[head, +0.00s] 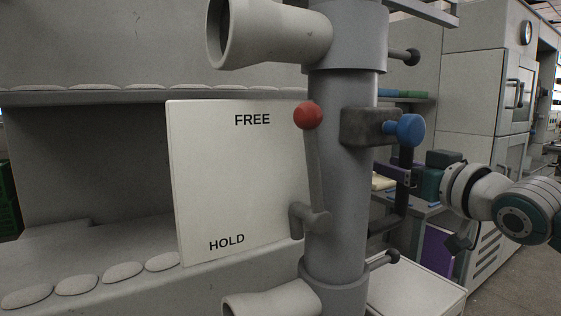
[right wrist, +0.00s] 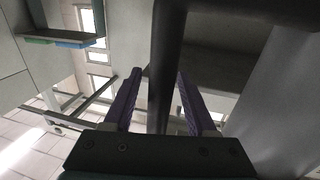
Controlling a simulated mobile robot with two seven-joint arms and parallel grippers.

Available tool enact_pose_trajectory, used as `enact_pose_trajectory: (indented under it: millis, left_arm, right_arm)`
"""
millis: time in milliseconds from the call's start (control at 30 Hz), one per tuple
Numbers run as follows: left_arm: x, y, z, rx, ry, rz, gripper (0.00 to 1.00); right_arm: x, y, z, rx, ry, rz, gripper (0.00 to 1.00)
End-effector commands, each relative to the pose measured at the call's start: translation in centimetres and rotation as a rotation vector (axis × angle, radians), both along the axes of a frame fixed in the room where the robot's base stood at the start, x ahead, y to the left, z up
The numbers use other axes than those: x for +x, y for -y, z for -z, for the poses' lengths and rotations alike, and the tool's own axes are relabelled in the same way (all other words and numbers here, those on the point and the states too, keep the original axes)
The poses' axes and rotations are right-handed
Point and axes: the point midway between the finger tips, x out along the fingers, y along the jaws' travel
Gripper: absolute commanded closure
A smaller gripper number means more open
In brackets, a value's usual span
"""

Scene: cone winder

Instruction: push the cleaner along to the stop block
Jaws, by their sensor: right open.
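My right gripper (head: 400,174) is at the right of the grey column in the head view, on the arm coming in from the right. In the right wrist view its two purple fingers (right wrist: 157,100) are apart, with a dark upright bar (right wrist: 166,65) between them. I cannot tell whether they touch it. In the head view a black bar (head: 402,200) runs down at the gripper, below a blue knob (head: 410,130). I cannot tell for sure which part is the cleaner. I cannot make out the stop block. My left gripper is not in view.
The grey column (head: 340,190) carries a red-knobbed lever (head: 309,116) and a dark block (head: 368,127). A white panel (head: 235,180) reads FREE and HOLD. Grey cabinets (head: 480,90) stand at the back right. Clear floor shows at the lower right.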

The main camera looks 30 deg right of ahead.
Motion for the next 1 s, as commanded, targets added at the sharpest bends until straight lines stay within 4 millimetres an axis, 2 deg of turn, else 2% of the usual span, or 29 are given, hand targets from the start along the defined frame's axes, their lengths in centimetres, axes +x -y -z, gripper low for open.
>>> enact_pose_trajectory:
  millis: [233, 700, 833, 1000]
  left_arm:
    - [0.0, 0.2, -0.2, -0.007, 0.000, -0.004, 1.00]
    - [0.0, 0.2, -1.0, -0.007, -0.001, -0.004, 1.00]
    - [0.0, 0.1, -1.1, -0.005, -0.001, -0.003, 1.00]
    - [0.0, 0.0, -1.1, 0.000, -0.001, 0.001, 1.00]
  right_arm:
    - [-0.9, -0.2, 0.1, 0.001, -0.003, -0.001, 0.43]
    - [-8.2, -1.0, 0.1, 0.001, -0.004, 0.000, 0.43]
    - [-9.4, -1.1, 0.1, 0.001, -0.002, 0.000, 0.43]
    - [-9.9, -1.2, 0.0, 0.000, 0.000, 0.000, 0.43]
